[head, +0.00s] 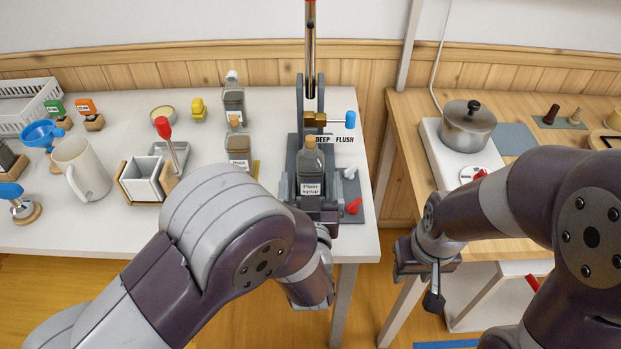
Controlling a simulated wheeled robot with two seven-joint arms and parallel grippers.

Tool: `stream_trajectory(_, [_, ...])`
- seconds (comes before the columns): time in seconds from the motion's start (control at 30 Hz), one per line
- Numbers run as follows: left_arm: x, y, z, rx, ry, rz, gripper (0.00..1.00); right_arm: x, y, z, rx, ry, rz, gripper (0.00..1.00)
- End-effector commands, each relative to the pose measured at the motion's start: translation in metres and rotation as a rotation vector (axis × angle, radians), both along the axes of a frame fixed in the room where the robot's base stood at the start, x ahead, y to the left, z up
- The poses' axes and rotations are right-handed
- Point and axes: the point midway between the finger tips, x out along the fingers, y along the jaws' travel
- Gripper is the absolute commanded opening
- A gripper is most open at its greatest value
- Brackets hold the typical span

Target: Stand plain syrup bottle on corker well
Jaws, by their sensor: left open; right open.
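The plain syrup bottle (311,167), clear with a cork-coloured top and a white label, stands upright at the corker (300,105), under its brass head. Its base is hidden, so I cannot tell exactly how it sits on the well. My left gripper (318,207) is open, low at the front of the bottle; its fingers are largely hidden by the dark parts there, and I cannot tell whether they touch the glass.
A red-knobbed tool (163,128), a white jug (82,168) and a blue funnel (42,133) are further left. A pot (467,125) stands on the right table.

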Motion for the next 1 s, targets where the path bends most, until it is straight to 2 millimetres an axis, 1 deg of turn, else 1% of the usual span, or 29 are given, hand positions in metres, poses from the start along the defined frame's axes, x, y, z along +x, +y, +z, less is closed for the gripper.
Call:
stream_trajectory(0.4, [-0.016, 0.0, 0.001, -0.001, -0.001, 0.0, 0.93, 0.0, 0.0, 0.003, 0.0, 0.0, 0.0, 0.43])
stream_trajectory(0.83, [-0.02, 0.0, 0.0, 0.0, 0.0, -0.001, 0.93, 0.0, 0.0, 0.003, 0.0, 0.0, 0.0, 0.43])
stream_trajectory(0.93, [-0.033, -0.001, 0.0, 0.001, 0.001, -0.004, 0.93, 0.0, 0.0, 0.003, 0.0, 0.0, 0.0, 0.43])
stream_trajectory(1.0, [-0.05, -0.002, 0.0, 0.0, 0.0, -0.007, 0.93, 0.0, 0.0, 0.003, 0.0, 0.0, 0.0, 0.43])
